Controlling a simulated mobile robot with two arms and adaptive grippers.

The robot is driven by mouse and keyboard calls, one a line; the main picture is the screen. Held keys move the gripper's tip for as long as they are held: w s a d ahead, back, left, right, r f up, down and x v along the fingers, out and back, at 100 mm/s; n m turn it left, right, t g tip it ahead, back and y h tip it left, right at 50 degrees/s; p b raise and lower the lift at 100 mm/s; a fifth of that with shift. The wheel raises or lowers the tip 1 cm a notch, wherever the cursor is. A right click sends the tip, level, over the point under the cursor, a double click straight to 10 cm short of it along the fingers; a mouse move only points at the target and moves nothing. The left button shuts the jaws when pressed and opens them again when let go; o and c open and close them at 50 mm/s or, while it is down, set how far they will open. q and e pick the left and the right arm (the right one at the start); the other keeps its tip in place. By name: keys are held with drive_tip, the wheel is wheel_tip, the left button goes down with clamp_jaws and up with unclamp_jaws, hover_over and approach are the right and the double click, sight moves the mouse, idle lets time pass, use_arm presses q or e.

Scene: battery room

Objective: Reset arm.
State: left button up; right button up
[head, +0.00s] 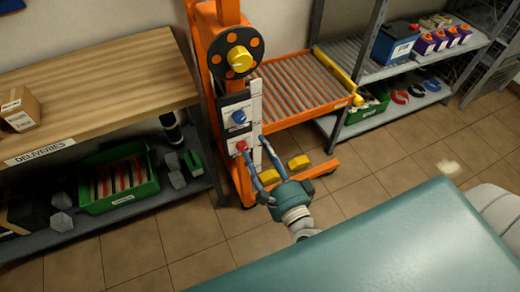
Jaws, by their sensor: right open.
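My right gripper (255,148) is open, with its two fingers spread and nothing between them. Its fingertips show in front of the lower part of the control panel on the orange lift (219,62). A red button or knob (241,146) on the panel shows close by the left fingertip; I cannot tell whether they touch. A blue knob (239,117) sits above it. A yellow knob (239,59) on a dark round plate is higher up. My left gripper is not in view.
A wooden deliveries bench (100,85) stands at the left, with a green crate (120,201) on its lower shelf. An orange roller tray (305,85) extends right from the lift towards a grey rack (425,62) with batteries. The tiled floor between is mostly clear.

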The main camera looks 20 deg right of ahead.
drive_tip(key=s+f+n+g, duration=0.3)
drive_tip(key=f+n, duration=0.1)
drive_tip(key=f, duration=0.6)
drive_tip(key=s+a+f+n+g+y, duration=0.1)
drive_tip(key=s+f+n+g, duration=0.2)
drive_tip(key=f, duration=0.8)
drive_tip(key=s+f+n+g, duration=0.2)
drive_tip(key=s+f+n, duration=0.25)
drive_tip(key=f, duration=0.55)
drive_tip(key=s+d+f+n+g, duration=0.2)
drive_tip(key=s+f+n+g, duration=0.1)
drive_tip(key=s+f, duration=0.4)
drive_tip(key=s+d+f+n+g+h, duration=0.1)
drive_tip(key=s+d+f+n+g, duration=0.1)
drive_tip(key=s+f, duration=0.4)
drive_tip(key=s+d+f+n+g, duration=0.2)
drive_tip(key=s+f+n+g, duration=0.2)
drive_tip(key=s, duration=1.1)
wheel_tip(320, 180, down, 4)
drive_tip(key=shift+d+r+n+h, duration=0.2)
drive_tip(key=shift+d+n+h, duration=0.1)
drive_tip(key=shift+n, duration=0.95)
